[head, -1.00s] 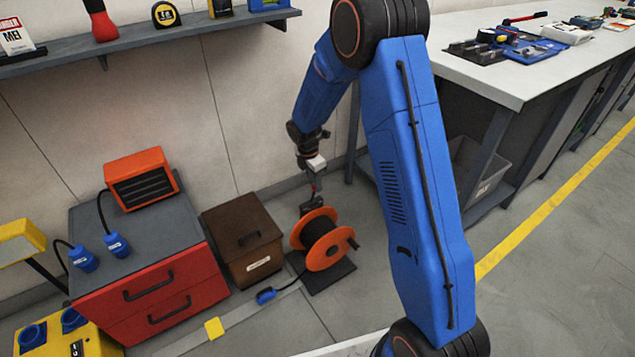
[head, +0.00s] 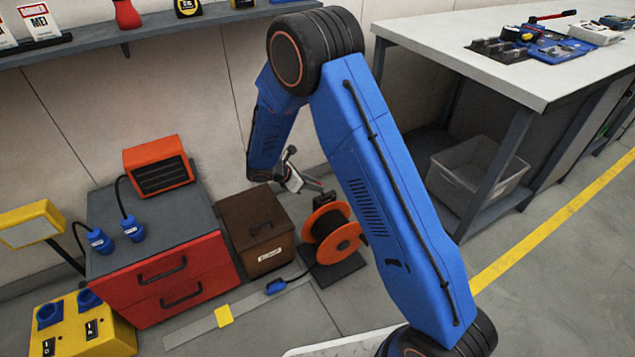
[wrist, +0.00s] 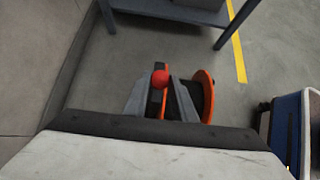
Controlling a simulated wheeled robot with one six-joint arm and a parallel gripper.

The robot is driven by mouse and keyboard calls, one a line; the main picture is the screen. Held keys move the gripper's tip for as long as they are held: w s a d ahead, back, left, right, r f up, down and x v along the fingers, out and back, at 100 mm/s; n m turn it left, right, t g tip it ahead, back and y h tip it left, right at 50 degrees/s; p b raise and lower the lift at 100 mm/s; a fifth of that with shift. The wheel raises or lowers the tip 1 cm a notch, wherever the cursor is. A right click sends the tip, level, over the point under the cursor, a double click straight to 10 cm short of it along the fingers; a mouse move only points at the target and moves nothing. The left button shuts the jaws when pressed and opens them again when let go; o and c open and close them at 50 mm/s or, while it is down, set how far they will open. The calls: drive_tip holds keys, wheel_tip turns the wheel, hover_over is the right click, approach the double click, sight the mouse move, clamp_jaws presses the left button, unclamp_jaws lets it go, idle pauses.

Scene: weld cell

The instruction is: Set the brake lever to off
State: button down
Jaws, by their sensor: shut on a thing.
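The cable reel (head: 345,240), with orange flanges and black cable, stands on a dark base plate on the floor. In the wrist view its orange flange (wrist: 206,92) shows just beyond my fingers. The brake lever's red knob (wrist: 160,78) shows between the two grey fingertips. My gripper (wrist: 160,98) is shut on the brake lever, with the knob standing out past the fingers. In the head view my gripper (head: 312,187) is slanted at the top of the reel. The lever's shaft and pivot are mostly hidden there.
A brown box (head: 255,235) stands close left of the reel. Left of it is a red drawer cabinet (head: 172,285) with an orange heater (head: 158,168) on top. A workbench (head: 500,70) with a grey bin (head: 475,170) stands to the right. A blue plug (head: 276,287) lies on the floor.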

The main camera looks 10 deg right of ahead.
drive_tip(key=shift+a+f+h, duration=0.15)
drive_tip(key=shift+a+h, duration=0.15)
idle(0.4)
drive_tip(key=c, duration=1.5)
unclamp_jaws()
drive_tip(key=shift+o, duration=0.2)
drive_tip(key=shift+s, duration=0.1)
drive_tip(key=v, duration=1.7)
drive_tip(key=shift+a, duration=0.2)
drive_tip(key=shift+s, duration=0.15)
